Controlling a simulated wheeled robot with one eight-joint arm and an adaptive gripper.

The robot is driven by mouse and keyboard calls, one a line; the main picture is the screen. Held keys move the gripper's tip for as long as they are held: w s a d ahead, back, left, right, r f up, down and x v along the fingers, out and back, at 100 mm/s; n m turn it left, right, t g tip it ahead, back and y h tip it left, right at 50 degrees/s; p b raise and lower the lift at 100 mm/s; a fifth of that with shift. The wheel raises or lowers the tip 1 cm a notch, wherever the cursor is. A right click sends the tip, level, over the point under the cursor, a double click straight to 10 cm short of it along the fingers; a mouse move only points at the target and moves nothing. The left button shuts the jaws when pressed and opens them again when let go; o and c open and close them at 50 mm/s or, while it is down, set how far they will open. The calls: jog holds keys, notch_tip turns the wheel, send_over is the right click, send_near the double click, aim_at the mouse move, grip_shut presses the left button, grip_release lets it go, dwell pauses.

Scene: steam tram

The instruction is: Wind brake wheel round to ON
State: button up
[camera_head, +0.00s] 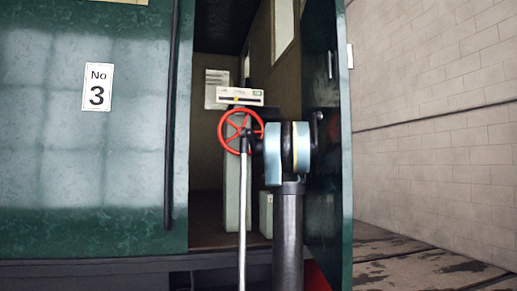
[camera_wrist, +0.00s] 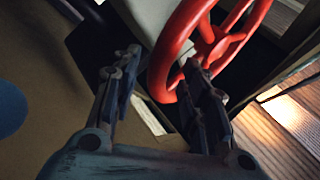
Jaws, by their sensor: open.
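The red spoked brake wheel (camera_head: 222,122) stands upright in the tram doorway on a grey pedestal (camera_head: 232,195). A pale indicator plate (camera_head: 240,93) sits above it, with an orange pointer left of its middle and a green mark at its right end; its lettering is too small to read. In the wrist view the wheel's rim (camera_wrist: 166,55) rises between the fingers of my gripper (camera_wrist: 162,68), nearer the right finger, which overlaps it. My gripper is open; I cannot tell whether a finger touches the rim. In the head view my arm partly hides the wheel's right side.
The doorway is narrow, between the green side panel (camera_head: 125,165) marked No 3 and the dark open door (camera_head: 322,175) at right. A vertical handrail (camera_head: 170,120) runs along the left edge. A low pale box (camera_head: 266,212) stands behind my arm.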

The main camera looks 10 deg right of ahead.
jog(key=shift+x, duration=1.65)
grip_shut()
jog(key=shift+f, duration=0.1)
